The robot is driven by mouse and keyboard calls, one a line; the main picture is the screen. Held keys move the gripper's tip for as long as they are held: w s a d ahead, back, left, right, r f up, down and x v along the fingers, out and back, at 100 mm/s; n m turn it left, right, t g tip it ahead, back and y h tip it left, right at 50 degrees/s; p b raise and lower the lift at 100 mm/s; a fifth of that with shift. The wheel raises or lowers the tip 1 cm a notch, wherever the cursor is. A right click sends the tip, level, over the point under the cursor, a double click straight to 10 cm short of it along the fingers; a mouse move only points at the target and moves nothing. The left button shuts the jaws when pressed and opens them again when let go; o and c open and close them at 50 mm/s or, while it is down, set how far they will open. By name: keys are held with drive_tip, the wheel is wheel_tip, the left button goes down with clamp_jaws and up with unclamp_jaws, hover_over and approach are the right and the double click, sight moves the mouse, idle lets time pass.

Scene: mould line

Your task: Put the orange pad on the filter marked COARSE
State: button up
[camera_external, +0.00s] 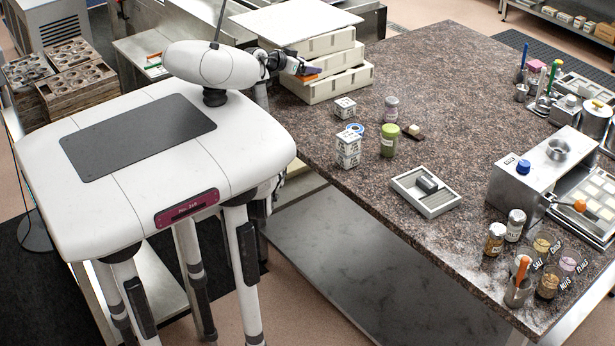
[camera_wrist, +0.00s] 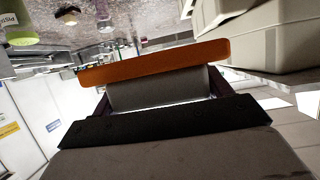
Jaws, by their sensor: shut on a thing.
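The orange pad (camera_wrist: 155,62) spans the wrist view as a flat bar across the end of my gripper (camera_wrist: 155,90), which is shut on it. In the external view the orange pad (camera_external: 309,77) shows as a small orange patch at my gripper (camera_external: 312,71), beside the stacked cream trays at the table's far left corner. The pad looks held clear of the table. I cannot read the word COARSE anywhere, so I cannot tell which thing is the filter marked so.
Stacked cream trays (camera_external: 326,88) stand close to my gripper. White labelled boxes (camera_external: 348,147), a green-lidded jar (camera_external: 389,141) and a grey divided tray (camera_external: 411,198) stand on the speckled table (camera_external: 455,110). A metal machine (camera_external: 530,180) is at right. The table's middle is mostly clear.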

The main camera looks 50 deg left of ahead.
drive_tip(key=shift+d+r, duration=0.1)
drive_tip(key=shift+r, duration=0.1)
drive_tip(key=w+d+r+m+h+p, duration=0.1)
drive_tip(key=w+d+h+p, duration=0.15)
drive_tip(key=d, duration=0.65)
drive_tip(key=w+d+r+m+g+h+p, duration=0.15)
drive_tip(key=w+d, duration=0.25)
drive_tip(key=d, duration=0.4)
drive_tip(key=w+d+r+m+h+p, duration=0.1)
drive_tip(key=w+d+m+p, duration=0.15)
drive_tip(key=d, duration=0.65)
drive_tip(key=m+g+h+p, duration=0.2)
drive_tip(key=m+g+h, duration=0.1)
drive_tip(key=m+h, duration=0.1)
hover_over(433, 181)
wheel_tip(433, 181, down, 13)
drive_tip(key=shift+s+d+f, duration=0.1)
drive_tip(key=shift+f, duration=0.05)
wheel_tip(433, 181, down, 5)
drive_tip(key=b, duration=0.4)
drive_tip(key=shift+t, duration=0.25)
